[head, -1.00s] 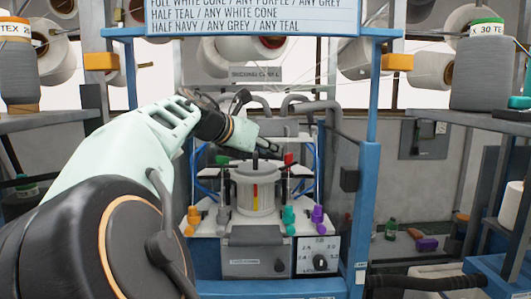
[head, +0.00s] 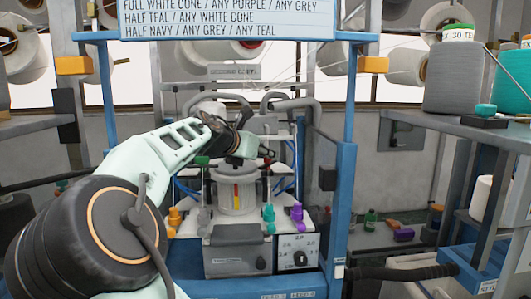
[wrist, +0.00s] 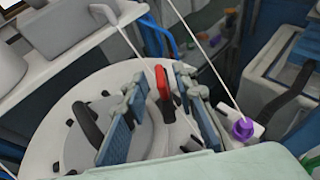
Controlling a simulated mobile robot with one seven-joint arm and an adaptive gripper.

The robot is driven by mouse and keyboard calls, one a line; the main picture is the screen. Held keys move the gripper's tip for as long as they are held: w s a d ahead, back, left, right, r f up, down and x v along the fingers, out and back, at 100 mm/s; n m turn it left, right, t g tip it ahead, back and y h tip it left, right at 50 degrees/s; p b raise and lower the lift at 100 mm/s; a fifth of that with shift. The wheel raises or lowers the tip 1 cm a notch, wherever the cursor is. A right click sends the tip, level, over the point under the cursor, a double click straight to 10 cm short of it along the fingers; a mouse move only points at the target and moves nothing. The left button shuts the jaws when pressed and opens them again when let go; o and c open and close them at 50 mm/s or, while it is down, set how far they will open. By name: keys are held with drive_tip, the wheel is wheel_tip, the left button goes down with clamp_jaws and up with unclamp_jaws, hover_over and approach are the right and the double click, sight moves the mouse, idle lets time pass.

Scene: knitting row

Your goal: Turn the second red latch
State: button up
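A red latch (wrist: 163,85) stands upright on the round pale top of the machine in the wrist view. My gripper (wrist: 158,105) is open, with one blue-padded finger on each side of the latch and a gap showing on both sides. A black curved handle (wrist: 88,124) lies left of the fingers in the wrist view.
The blue frame post (head: 345,130) stands right of the machine. Purple (head: 297,214), teal (head: 268,215) and orange (head: 174,217) knobs line the front. A dial panel (head: 299,254) is below. Taut yarn runs near the gripper in the wrist view.

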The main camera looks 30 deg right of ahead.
drive_tip(key=shift+w+d+f, duration=0.1)
drive_tip(key=shift+d+f, duration=0.05)
drive_tip(key=shift+d, duration=0.1)
drive_tip(key=shift+c, duration=0.2)
clamp_jaws()
drive_tip(key=shift+w+m+g+h+p, duration=0.1)
drive_tip(key=shift+m+g+h+p, duration=0.3)
drive_tip(key=shift+p, duration=0.05)
drive_tip(key=shift+m+g, duration=0.3)
drive_tip(key=shift+w+m+g+h, duration=0.15)
drive_tip(key=shift+m+g+h, duration=0.1)
drive_tip(key=shift+m+g, duration=0.8)
drive_tip(key=shift+w+m+g+h, duration=0.1)
drive_tip(key=shift+m+g+h, duration=0.15)
drive_tip(key=shift+m+g, duration=0.75)
drive_tip(key=shift+a+m+g, duration=0.1)
drive_tip(key=shift+m+g, duration=0.25)
drive_tip(key=shift+g, duration=0.4)
